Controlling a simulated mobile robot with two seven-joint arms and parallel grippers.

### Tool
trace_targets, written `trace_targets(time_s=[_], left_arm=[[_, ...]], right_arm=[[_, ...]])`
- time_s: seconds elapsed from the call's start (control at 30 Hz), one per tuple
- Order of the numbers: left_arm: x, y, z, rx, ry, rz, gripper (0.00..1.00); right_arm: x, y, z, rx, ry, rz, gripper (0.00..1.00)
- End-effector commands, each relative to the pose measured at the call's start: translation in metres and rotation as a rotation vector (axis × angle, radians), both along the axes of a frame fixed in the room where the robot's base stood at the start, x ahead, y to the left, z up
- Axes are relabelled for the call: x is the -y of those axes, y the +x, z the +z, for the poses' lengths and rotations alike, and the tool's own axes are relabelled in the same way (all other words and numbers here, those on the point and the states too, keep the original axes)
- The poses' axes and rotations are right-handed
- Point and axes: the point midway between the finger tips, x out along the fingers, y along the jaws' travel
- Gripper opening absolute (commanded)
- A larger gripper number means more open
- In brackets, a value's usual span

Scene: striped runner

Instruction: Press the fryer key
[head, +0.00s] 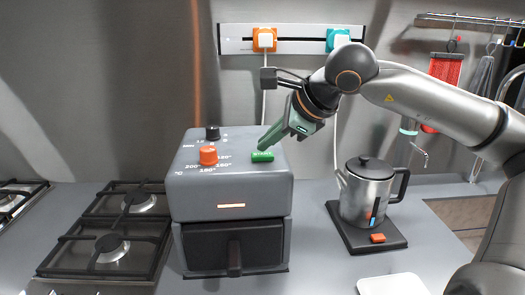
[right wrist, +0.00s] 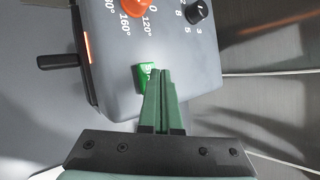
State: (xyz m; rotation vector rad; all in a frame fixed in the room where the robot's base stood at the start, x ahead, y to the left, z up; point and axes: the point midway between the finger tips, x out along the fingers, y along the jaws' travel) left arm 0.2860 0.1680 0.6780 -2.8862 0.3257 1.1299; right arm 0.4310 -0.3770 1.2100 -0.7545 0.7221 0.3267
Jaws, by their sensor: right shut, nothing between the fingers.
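The grey fryer (head: 230,190) stands on the counter left of centre, with a dark drawer and handle at its front. Its green key (head: 262,156) is on the top at the right, and the key also shows in the right wrist view (right wrist: 147,77). My right gripper (head: 264,147) is shut and empty, its green fingers pointing down at the key. In the right wrist view its fingertips (right wrist: 163,72) are right at the key's edge and partly cover it. I cannot tell whether they touch it. My left gripper is not in view.
An orange knob (head: 208,155) and a black knob (head: 213,133) sit on the fryer's top. A steel kettle (head: 369,190) on a dark base stands to the right. Gas burners (head: 111,243) are to the left. A white plate (head: 392,285) lies at the front right.

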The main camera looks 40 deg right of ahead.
Motion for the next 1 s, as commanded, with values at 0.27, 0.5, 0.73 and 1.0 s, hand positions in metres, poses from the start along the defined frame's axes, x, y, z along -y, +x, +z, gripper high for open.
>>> trace_targets(time_s=[0.27, 0.5, 0.73, 1.0], left_arm=[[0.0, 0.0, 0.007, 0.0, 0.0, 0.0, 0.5], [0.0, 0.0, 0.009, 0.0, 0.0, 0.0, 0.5], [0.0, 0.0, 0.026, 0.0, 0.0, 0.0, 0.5], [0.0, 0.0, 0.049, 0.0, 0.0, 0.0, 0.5]], right_arm=[[0.0, 0.0, 0.009, 0.001, 0.0, 0.0, 0.0], [0.0, 0.0, 0.011, 0.002, 0.0, -0.001, 0.0], [0.0, 0.0, 0.032, 0.003, -0.002, 0.0, 0.0], [0.0, 0.0, 0.058, 0.002, 0.0, -0.001, 0.0]])
